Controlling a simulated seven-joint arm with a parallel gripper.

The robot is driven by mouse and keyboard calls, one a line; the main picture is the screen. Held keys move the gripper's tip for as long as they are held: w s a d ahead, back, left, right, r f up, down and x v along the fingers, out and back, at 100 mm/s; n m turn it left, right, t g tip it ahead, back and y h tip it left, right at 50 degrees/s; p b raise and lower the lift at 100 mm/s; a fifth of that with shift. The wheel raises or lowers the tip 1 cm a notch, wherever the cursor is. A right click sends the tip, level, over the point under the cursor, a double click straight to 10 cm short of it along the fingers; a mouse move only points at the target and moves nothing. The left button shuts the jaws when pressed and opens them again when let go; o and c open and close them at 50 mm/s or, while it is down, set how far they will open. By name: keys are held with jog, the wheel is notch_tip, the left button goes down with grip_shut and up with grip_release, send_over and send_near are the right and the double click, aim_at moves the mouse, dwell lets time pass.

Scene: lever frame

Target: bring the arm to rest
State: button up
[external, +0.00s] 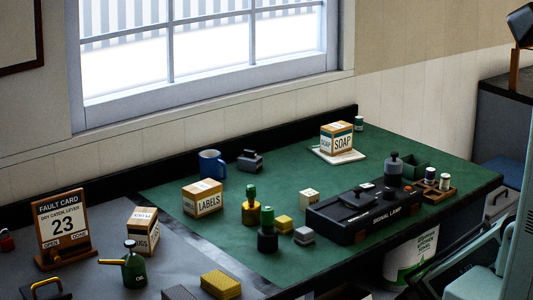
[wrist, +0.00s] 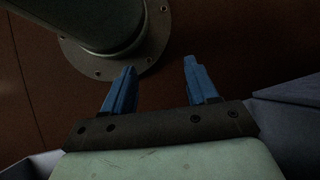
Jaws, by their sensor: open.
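My gripper (wrist: 158,74) shows in the wrist view with two blue fingers spread apart and nothing between them. Past its fingertips are a dark reddish-brown surface and a round bolted flange (wrist: 150,58) with a green column, which looks like my own base. In the external view, pale green parts at the lower right edge look like my arm, off the front right of the bench. I cannot make out the fingers there. The green bench top (external: 285,247) has no gripper over it.
A black signal lamp box (external: 345,222) stands at the bench's front right. A soap box (external: 337,138), labels box (external: 203,199), blue mug (external: 212,164), green-topped bottles and small blocks stand about. A fault card (external: 62,226) and oil can (external: 133,266) are at left.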

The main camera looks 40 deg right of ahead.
jog(key=s+d+h, duration=0.1)
jog(key=s+d, duration=0.2)
jog(key=d, duration=0.8)
jog(key=shift+s+d+n+h, duration=0.2)
jog(key=shift+d+n+h, duration=0.15)
jog(key=shift+n+h, duration=0.05)
